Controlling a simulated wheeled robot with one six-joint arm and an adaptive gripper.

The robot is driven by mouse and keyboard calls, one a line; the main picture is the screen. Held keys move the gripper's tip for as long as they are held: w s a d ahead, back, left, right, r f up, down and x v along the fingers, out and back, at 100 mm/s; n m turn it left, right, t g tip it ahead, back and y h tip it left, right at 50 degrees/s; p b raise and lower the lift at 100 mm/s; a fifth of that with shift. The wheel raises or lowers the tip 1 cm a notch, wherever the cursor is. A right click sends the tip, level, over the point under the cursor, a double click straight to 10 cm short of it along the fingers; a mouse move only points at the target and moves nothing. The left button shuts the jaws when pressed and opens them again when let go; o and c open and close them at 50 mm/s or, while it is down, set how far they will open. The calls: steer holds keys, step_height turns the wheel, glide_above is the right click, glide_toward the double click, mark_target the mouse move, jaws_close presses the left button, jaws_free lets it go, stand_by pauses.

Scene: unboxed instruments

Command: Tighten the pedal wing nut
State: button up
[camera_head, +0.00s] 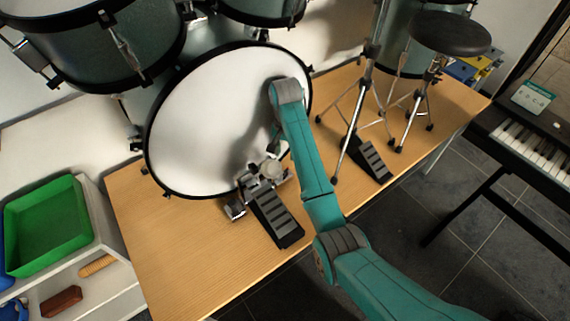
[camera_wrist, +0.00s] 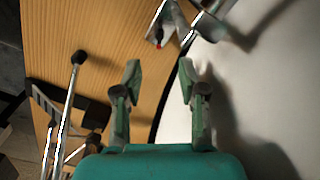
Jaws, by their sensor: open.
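The bass drum pedal (camera_head: 273,212), with a black ribbed footboard and metal frame, stands on the table against the white bass drum head (camera_head: 200,120). Its pale round beater (camera_head: 271,168) is close to the drum head. In the wrist view, metal parts that seem to be the pedal (camera_wrist: 178,22) show at the top edge, with a small red-tipped piece (camera_wrist: 158,43). I cannot tell whether that piece is the wing nut; it is too small in the head view. My gripper (camera_wrist: 160,76) is open and empty, short of these parts, over the drum rim. My arm mostly hides it in the head view.
A hi-hat stand with a ribbed pedal (camera_head: 372,161) stands right of my arm; its rubber-footed leg (camera_wrist: 77,60) shows in the wrist view. A stool (camera_head: 450,35) and keyboard (camera_head: 535,145) are right. A green bin (camera_head: 48,225) is left. The table's (camera_head: 165,245) front left is clear.

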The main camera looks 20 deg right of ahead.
mark_target(286, 171)
steer(key=shift+m, duration=0.7)
step_height(286, 171, down, 10)
steer(key=shift+r, duration=0.1)
jaws_close()
